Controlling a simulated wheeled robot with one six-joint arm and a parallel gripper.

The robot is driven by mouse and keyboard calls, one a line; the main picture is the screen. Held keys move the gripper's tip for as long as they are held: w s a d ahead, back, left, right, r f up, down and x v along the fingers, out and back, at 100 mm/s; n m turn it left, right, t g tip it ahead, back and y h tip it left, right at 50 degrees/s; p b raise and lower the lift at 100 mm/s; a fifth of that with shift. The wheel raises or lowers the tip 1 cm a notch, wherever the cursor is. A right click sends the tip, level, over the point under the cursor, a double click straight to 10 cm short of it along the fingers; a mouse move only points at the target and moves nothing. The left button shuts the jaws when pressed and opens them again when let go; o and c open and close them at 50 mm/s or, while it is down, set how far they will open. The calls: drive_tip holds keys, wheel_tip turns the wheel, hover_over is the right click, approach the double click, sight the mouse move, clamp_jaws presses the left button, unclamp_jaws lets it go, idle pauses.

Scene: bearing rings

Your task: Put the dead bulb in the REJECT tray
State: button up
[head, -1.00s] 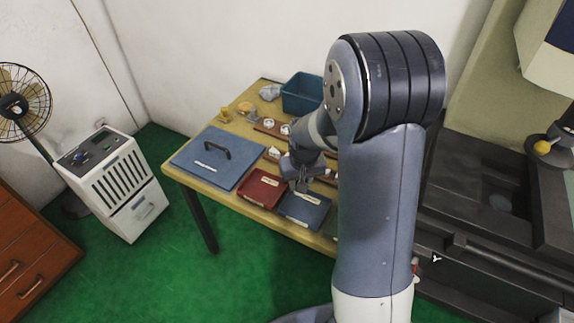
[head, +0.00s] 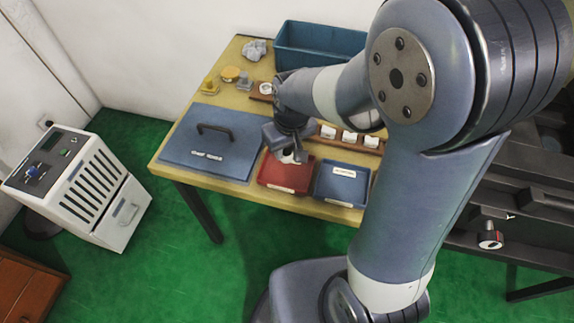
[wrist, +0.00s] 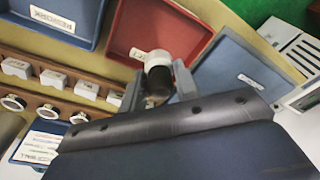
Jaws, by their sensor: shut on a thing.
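My gripper (head: 290,156) is over the back part of the red tray (head: 284,186). In the wrist view my gripper (wrist: 156,88) is shut on a small bulb (wrist: 158,62), with a white end and a darker part between the fingers. The bulb shows against the red tray (wrist: 128,28), apparently above its floor; I cannot tell the exact gap. The rest of the red tray looks empty. Its front label is too small to read. A blue tray (head: 341,186) with a white label stands just right of it.
A blue lidded panel with a handle (head: 212,142) lies left of the red tray. A wooden rack with white blocks (head: 349,138) is behind the blue tray. A teal bin (head: 318,45) and small yellow parts (head: 230,74) are at the back of the table.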

sight(289, 149)
drive_tip(key=shift+f+b, duration=0.3)
drive_tip(key=shift+f, duration=2.6)
drive_tip(key=shift+f, duration=0.2)
drive_tip(key=o, duration=1)
drive_tip(key=shift+r, duration=0.15)
drive_tip(key=r, duration=0.4)
drive_tip(key=s+r+p, duration=0.1)
drive_tip(key=r, duration=0.7)
drive_tip(key=shift+s+d+p, duration=0.3)
drive_tip(key=shift+d+p, duration=0.05)
drive_tip(key=shift+p, duration=0.05)
